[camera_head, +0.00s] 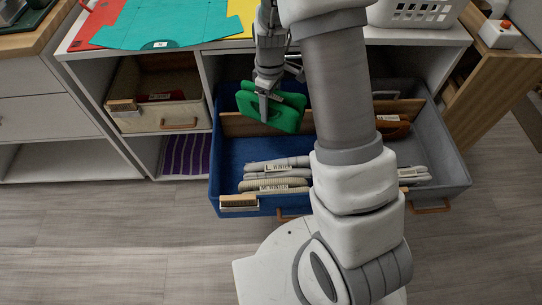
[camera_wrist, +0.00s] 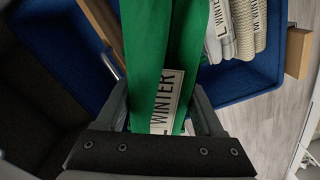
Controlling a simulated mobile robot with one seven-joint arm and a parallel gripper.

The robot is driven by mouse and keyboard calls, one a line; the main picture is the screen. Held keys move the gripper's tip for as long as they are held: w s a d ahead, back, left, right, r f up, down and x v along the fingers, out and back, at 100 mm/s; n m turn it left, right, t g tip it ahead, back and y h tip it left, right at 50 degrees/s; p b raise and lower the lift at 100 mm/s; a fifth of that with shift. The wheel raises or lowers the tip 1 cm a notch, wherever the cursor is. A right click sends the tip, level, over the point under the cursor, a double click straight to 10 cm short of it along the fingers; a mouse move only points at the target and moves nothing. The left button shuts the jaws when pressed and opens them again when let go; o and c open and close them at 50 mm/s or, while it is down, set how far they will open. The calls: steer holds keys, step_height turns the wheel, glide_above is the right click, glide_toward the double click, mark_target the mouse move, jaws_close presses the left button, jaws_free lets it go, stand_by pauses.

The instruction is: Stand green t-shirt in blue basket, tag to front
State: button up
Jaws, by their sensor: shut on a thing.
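The folded green t-shirt (camera_head: 283,114) hangs upright in my gripper (camera_head: 265,98), over the back part of the blue basket (camera_head: 228,165). My gripper is shut on it from above. In the wrist view the green t-shirt (camera_wrist: 165,45) fills the middle between the fingers, with a white tag reading WINTER (camera_wrist: 167,100) near the gripper. The blue basket (camera_wrist: 262,88) lies beyond it. Several grey and beige folded garments (camera_head: 275,178) stand at the basket's front, tags showing. Whether the shirt touches the basket floor is hard to tell.
A grey basket (camera_head: 448,165) stands to the right, partly behind my arm. A beige basket (camera_head: 155,95) sits in the left cubby. Flat teal cloth (camera_head: 165,22) and a white crate (camera_head: 418,12) are on top.

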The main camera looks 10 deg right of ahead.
step_height(320, 180, down, 9)
steer(key=n+b, duration=0.2)
steer(key=n, duration=0.4)
steer(key=b, duration=0.3)
glide_above(271, 156)
step_height(271, 156, down, 9)
steer(key=shift+f, duration=0.15)
steer(key=shift+f+b, duration=0.25)
steer(key=shift+b, duration=0.05)
steer(key=o, duration=1.5)
steer(key=shift+r, duration=0.1)
